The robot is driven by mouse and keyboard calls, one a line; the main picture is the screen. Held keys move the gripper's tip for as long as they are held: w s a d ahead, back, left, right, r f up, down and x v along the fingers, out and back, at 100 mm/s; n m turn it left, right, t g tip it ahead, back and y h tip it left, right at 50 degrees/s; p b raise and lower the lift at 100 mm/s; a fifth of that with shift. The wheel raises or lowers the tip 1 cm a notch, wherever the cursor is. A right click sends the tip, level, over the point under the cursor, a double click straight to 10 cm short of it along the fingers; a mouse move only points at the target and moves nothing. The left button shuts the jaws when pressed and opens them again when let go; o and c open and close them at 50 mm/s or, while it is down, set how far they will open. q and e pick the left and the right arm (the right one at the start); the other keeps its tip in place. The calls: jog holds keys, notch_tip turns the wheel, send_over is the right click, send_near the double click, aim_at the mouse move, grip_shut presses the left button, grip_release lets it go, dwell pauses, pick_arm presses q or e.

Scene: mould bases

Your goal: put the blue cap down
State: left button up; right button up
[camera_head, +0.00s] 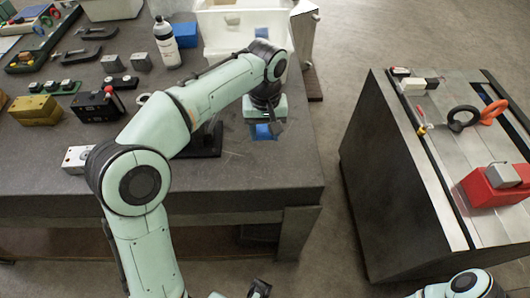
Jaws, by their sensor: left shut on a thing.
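My left gripper (265,127) points down over the right part of the dark table (250,180), near its right edge. It is shut on the blue cap (263,132), which shows as a small blue patch under the gripper; the gripper hides the rest of it. I cannot tell whether the cap touches the tabletop. My right arm (465,285) shows only in part at the bottom right, and I cannot make out its fingers clearly.
A white bin (225,40) and a white bottle (166,42) stand behind my left arm. Several blocks and clamps fill the table's left side. The tabletop's front right is mostly clear. A separate bench (430,150) at right holds a red block (485,190) and rings.

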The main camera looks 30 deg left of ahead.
aim_at(265, 157)
pick_arm(q)
notch_tip(265, 157, down, 8)
jog(key=shift+r+b, duration=0.1)
jog(key=shift+b, duration=0.5)
jog(key=shift+f, duration=0.2)
jog(key=o, duration=1)
jog(key=shift+r, duration=0.15)
notch_tip(265, 157, up, 12)
jog(key=p, duration=0.2)
jog(key=shift+w+p, duration=0.1)
jog(key=shift+p, duration=0.25)
